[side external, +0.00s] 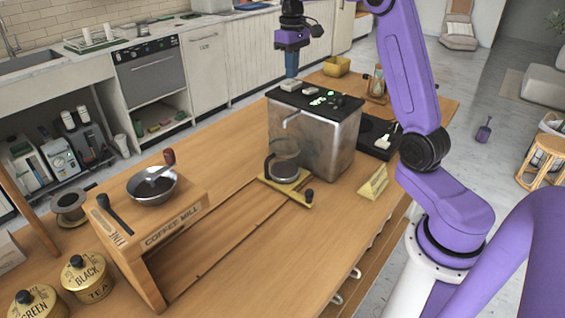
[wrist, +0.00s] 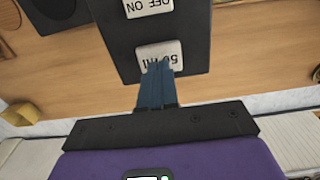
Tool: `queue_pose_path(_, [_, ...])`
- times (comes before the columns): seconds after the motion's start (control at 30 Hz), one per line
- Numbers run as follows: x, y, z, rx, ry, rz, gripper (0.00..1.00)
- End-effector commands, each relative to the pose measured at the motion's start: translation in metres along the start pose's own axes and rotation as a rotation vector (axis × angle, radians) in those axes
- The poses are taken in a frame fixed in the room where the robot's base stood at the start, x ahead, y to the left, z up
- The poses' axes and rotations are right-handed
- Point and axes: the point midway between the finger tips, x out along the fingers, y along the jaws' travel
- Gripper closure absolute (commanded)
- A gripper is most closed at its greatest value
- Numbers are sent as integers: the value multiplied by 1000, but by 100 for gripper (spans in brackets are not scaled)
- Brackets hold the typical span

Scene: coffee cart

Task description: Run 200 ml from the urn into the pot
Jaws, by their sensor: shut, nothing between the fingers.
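The urn (side external: 318,146) is a silver box with a black top, standing on the wooden counter. Its spout (side external: 291,122) points out over the glass pot (side external: 284,172), which sits on a yellow board (side external: 305,199). I cannot tell whether the pot holds liquid. My gripper (side external: 291,75) is shut and empty over the left end of the urn's top. In the wrist view its blue fingertips (wrist: 158,68) overlap the edge of a white "50 ml" button (wrist: 162,50). Touching or just above, I cannot tell. A white "OFF ON" label (wrist: 149,6) is beside it.
A wooden "COFFEE MILL" stand (side external: 185,217) bears a metal bowl (side external: 153,193) at the left. Tea tins (side external: 85,278) stand in front. A yellow wedge (side external: 373,184) lies right of the urn. The counter's front middle is clear.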

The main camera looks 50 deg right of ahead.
Motion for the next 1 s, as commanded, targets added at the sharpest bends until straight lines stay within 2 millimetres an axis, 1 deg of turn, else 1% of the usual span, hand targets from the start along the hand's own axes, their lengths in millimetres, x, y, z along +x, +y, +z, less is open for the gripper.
queue_pose_path(1.0, [21, 0, 0, 0, -2, 0, 100])
